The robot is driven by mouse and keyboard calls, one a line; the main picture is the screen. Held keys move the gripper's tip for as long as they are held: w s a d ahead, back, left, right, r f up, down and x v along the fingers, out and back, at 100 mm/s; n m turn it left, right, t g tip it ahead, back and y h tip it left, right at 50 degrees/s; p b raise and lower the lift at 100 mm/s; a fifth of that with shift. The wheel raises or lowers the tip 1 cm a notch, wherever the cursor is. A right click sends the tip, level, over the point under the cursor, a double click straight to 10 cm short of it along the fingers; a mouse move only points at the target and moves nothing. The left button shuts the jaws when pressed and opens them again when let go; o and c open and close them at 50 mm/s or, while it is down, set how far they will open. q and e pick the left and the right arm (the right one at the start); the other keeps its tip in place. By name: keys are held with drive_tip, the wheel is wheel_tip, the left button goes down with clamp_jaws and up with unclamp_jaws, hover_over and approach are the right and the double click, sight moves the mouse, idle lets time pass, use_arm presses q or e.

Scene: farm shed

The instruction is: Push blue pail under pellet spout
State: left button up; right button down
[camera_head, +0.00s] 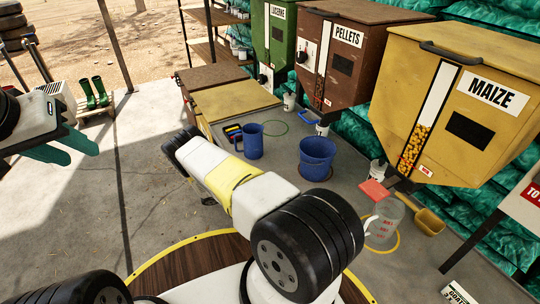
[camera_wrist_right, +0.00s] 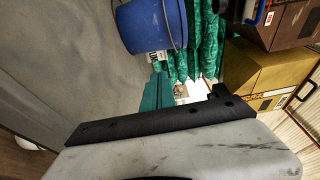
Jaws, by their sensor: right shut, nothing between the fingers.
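The blue pail (camera_head: 317,158) stands upright on the grey floor in the head view, in front of the brown PELLETS bin (camera_head: 352,68) and short of its spout (camera_head: 318,101). In the right wrist view the pail (camera_wrist_right: 150,25) shows large at the top, with its thin wire handle. My right gripper's green fingers (camera_wrist_right: 158,90) are together with nothing between them, below the pail in that picture; I cannot tell whether they touch it. The right gripper is hidden in the head view. My left gripper (camera_head: 83,156) is at the far left, fingers apart and empty, away from the pail.
A blue jug (camera_head: 252,142) stands left of the pail. The yellow MAIZE bin (camera_head: 462,95), a clear jug (camera_head: 385,222) and a yellow scoop (camera_head: 430,221) are at right. The floor at left is mostly clear.

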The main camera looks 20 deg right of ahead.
approach(306, 167)
drive_tip(key=s+d, duration=0.2)
drive_tip(key=s, duration=0.1)
drive_tip(key=s+d, duration=0.1)
drive_tip(key=s, duration=0.1)
drive_tip(key=shift+s, duration=0.1)
drive_tip(key=w+d, duration=0.2)
drive_tip(key=d, duration=0.1)
drive_tip(key=shift+f, duration=0.1)
drive_tip(key=shift+w+d, duration=0.2)
drive_tip(key=shift+d, duration=0.1)
drive_tip(key=shift+w+d, duration=0.7)
drive_tip(key=shift+d, duration=0.3)
drive_tip(key=shift+s+a, duration=0.1)
